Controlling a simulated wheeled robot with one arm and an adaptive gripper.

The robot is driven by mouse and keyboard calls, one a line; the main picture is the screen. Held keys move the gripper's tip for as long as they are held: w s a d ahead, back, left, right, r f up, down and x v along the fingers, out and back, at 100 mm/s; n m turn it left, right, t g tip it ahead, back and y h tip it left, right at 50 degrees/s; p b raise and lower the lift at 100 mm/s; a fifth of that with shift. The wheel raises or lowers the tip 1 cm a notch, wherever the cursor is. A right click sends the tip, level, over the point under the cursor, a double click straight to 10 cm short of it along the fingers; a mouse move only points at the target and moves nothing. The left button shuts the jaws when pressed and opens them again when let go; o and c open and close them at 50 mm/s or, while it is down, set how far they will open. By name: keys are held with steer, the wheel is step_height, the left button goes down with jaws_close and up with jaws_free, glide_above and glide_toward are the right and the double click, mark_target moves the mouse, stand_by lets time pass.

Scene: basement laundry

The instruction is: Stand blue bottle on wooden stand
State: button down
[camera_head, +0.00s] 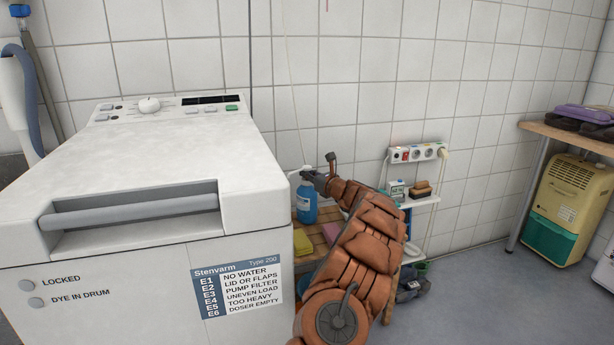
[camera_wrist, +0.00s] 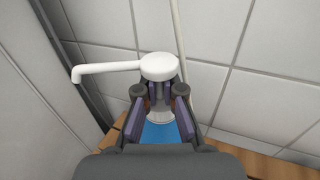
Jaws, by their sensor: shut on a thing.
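The blue bottle (camera_head: 307,204) has a white pump top and looks upright beside the washing machine, at or just above the wooden stand (camera_head: 302,236). In the wrist view its white pump head (camera_wrist: 158,67) with a long spout points left, and a little of the blue body (camera_wrist: 160,135) shows below. My gripper (camera_wrist: 160,97) is shut around the bottle's neck, just under the pump head. In the head view my gripper (camera_head: 312,176) is at the bottle's top. I cannot tell whether the bottle's base touches the stand.
A yellow sponge (camera_head: 302,242) and a pink cloth or sponge (camera_head: 331,232) lie on the stand. The white washing machine (camera_head: 150,190) stands close on the left. A tiled wall is behind. A small white shelf (camera_head: 418,202) with a brush is to the right.

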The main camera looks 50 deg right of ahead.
steer(key=c, duration=1.3)
jaws_free()
steer(key=shift+f, duration=0.15)
steer(key=shift+s+r, duration=0.1)
steer(key=shift+r, duration=0.1)
steer(key=s+a+p, duration=0.1)
steer(key=s+p, duration=0.2)
steer(key=s, duration=0.8)
steer(key=shift+s+a, duration=0.2)
steer(key=shift+s, duration=0.2)
